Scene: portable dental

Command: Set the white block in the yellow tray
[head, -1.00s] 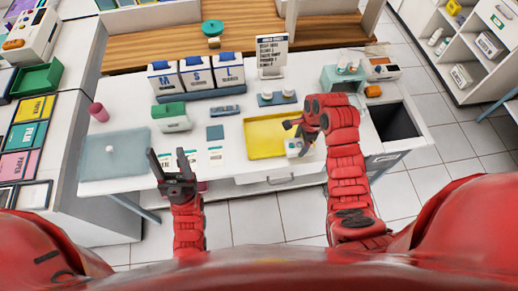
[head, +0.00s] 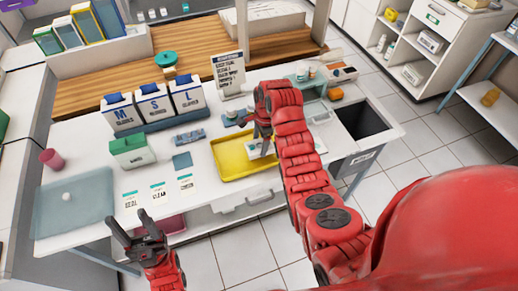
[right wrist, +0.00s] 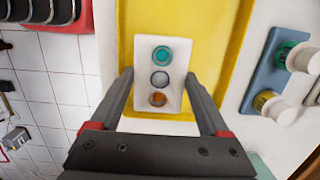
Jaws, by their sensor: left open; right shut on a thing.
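The yellow tray (right wrist: 222,25) lies behind the block there. In the head view, my right gripper (head: 262,140) holds the block (head: 258,150) over the right part of the yellow tray (head: 228,165). I cannot tell whether the block touches the tray floor. My left gripper (head: 136,232) is open and empty near the table's front edge.
A blue holder with white-capped bottles (right wrist: 275,72) stands close beside the tray. Glove boxes (head: 155,103), a green-topped box (head: 130,150) and label cards (head: 157,190) are to the left. A dark bin opening (head: 362,120) is at the right.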

